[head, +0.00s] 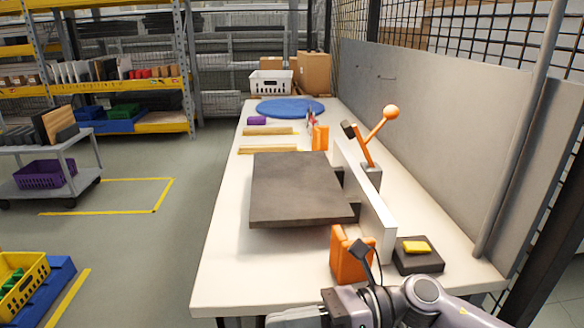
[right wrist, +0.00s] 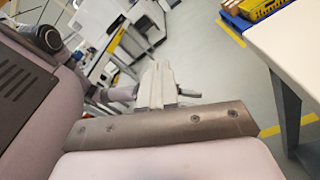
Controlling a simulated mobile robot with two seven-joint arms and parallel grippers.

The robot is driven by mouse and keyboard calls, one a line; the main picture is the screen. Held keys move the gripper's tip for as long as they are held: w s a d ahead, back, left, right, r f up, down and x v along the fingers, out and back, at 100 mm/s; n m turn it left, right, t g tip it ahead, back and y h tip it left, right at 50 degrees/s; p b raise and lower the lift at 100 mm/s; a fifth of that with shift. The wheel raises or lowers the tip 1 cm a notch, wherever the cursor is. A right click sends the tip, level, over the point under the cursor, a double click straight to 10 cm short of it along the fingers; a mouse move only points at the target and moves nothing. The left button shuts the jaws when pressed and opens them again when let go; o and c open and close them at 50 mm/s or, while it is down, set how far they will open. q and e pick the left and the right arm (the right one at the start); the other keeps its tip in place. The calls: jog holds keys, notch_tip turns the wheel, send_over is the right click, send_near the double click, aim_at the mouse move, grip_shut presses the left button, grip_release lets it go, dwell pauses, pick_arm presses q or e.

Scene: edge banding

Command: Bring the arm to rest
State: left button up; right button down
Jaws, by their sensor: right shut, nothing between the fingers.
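My right arm enters the head view at the bottom right, over the near end of the white workbench (head: 222,282). Its wrist and right gripper (head: 345,306) are at the bottom edge, close to the near orange block (head: 343,262). The gripper is shut and empty; its fingertips are not clearly visible. The right wrist view mostly shows pale arm covers and a bolted metal plate. My left gripper is not in the head view. A dark grey panel (head: 295,190) lies flat on the bench beside a white upright fence (head: 366,205).
An orange lever (head: 378,137) rises behind the fence. A black box with a yellow top (head: 417,247) sits near right. Wooden strips (head: 268,149), a blue disc (head: 290,107) and a white crate (head: 271,84) lie farther back.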

jog(key=w+d+f+m+t+h, duration=0.35)
jog(key=m+t, duration=0.55)
jog(key=m, duration=0.8)
jog(key=w+d+f+m+t+h, duration=0.1)
jog(key=d+f+m+t+h, duration=0.2)
jog(key=d+f+m+t, duration=0.9)
jog(key=s+d+f+m+g+h, duration=0.2)
jog(key=s+f+m+g+h, duration=0.2)
jog(key=m, duration=0.5)
jog(key=s+d+f+m+g+h+p, duration=0.1)
jog(key=s+d+f+m+g+h, duration=0.2)
jog(key=s+f+m, duration=0.3)
jog(key=s+m+g+h, duration=0.1)
jog(key=s+m, duration=0.2)
jog(key=shift+s+d+f, duration=0.2)
jog(key=shift+s+f, duration=0.05)
jog(key=shift+f, duration=0.1)
